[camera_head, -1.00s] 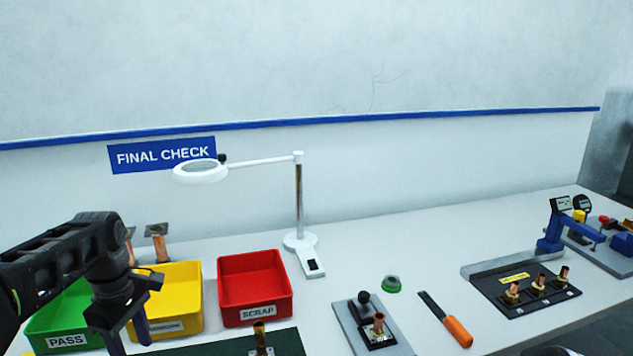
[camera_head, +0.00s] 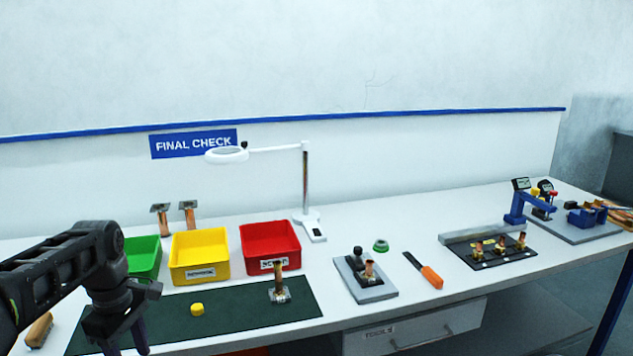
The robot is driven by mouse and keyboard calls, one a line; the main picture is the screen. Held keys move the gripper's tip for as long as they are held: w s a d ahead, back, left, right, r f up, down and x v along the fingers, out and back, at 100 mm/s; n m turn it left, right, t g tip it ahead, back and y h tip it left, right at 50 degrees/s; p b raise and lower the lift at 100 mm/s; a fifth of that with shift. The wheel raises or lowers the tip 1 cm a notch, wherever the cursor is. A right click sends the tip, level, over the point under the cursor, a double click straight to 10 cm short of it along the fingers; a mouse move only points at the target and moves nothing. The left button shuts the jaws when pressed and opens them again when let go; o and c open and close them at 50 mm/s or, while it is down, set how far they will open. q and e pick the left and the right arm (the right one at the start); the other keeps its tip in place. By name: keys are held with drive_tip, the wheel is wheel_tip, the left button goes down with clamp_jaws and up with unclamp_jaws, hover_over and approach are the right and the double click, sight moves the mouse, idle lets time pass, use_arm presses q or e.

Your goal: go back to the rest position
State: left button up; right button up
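My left arm comes in from the left, and its black gripper (camera_head: 123,342) points down over the left part of the dark green mat (camera_head: 225,312). Its two fingers stand apart with nothing visible between them, and their tips run to the bottom edge of the picture. My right gripper is not in view.
Green (camera_head: 143,258), yellow (camera_head: 201,276) and red (camera_head: 272,264) bins stand behind the mat. A copper part (camera_head: 279,292) and a yellow cap (camera_head: 197,309) are on the mat. A magnifier lamp (camera_head: 307,190), grey fixture (camera_head: 375,291), orange-handled tool (camera_head: 431,277) and black tray (camera_head: 488,259) stand rightward.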

use_arm(q)
drive_tip(key=w+d+f+m+t, duration=0.45)
drive_tip(key=w+f+m, duration=0.25)
drive_tip(key=w, duration=0.2)
drive_tip(key=s+d+f+m+h, duration=0.15)
drive_tip(key=d+f+m, duration=0.25)
drive_tip(key=d+f, duration=0.85)
drive_tip(key=s+d+f+m+h, duration=0.1)
drive_tip(key=s+d+f+m, duration=0.1)
drive_tip(key=s+d+f, duration=0.35)
drive_tip(key=s+d+f+m+h, duration=0.1)
drive_tip(key=s+d+f, duration=0.1)
drive_tip(key=s+f, duration=0.6)
drive_tip(key=s+d+f+g, duration=0.2)
drive_tip(key=s+f, duration=0.1)
drive_tip(key=s, duration=0.4)
drive_tip(key=s+d+f+g, duration=0.2)
drive_tip(key=s+d+f, duration=0.1)
drive_tip(key=s, duration=0.5)
drive_tip(key=shift+f+m+h, duration=0.3)
drive_tip(key=shift+f+h, duration=0.05)
drive_tip(key=shift+f, duration=0.15)
drive_tip(key=shift+s+a, duration=0.1)
